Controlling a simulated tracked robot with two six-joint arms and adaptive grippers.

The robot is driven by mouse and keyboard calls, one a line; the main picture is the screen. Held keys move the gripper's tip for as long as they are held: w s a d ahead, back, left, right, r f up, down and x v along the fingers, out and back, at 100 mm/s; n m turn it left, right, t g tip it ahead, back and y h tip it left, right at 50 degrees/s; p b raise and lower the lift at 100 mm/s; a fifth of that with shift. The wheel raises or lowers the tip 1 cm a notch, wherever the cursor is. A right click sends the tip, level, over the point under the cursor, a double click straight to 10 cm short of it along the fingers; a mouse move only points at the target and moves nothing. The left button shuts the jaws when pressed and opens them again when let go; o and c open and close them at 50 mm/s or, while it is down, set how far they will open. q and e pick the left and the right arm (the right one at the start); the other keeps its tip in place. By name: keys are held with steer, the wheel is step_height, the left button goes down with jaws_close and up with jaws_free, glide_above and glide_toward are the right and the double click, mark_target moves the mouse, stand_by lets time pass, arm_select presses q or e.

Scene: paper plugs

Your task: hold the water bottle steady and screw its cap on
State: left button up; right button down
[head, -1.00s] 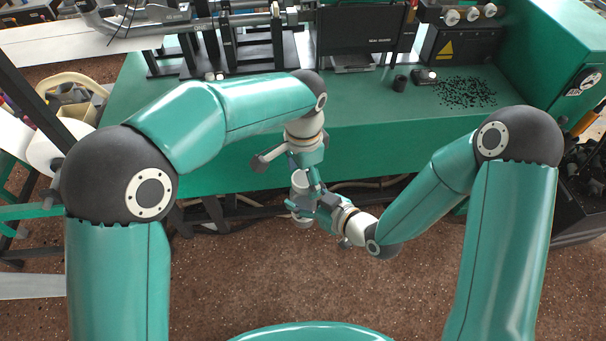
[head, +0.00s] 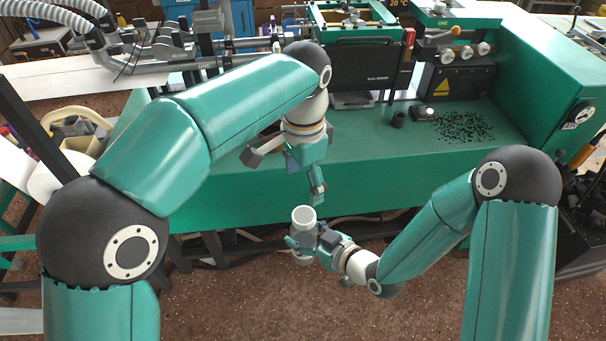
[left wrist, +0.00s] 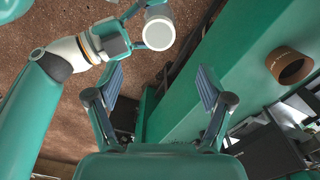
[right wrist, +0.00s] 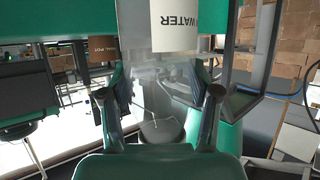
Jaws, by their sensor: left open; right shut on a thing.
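The water bottle is held upright by my right gripper (head: 306,243). A pale round cap (head: 304,215) shows on top of it. In the left wrist view, the cap (left wrist: 158,33) is a white disc seen from above; whether it is tight cannot be told. In the right wrist view, the clear bottle (right wrist: 160,105) stands between the fingers of the right gripper (right wrist: 162,78), with its WATER label (right wrist: 177,30) upside down. My left gripper (head: 306,180) is open and empty, above the bottle and apart from the cap. Its spread fingers (left wrist: 161,82) show in the left wrist view.
A green machine bench (head: 375,175) stands just behind the bottle. On it are a small black cup (head: 398,119) and scattered black bits (head: 465,127). Floor in front of the bottle is clear.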

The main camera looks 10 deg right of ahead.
arm_select(q)
steer(key=shift+r, duration=0.55)
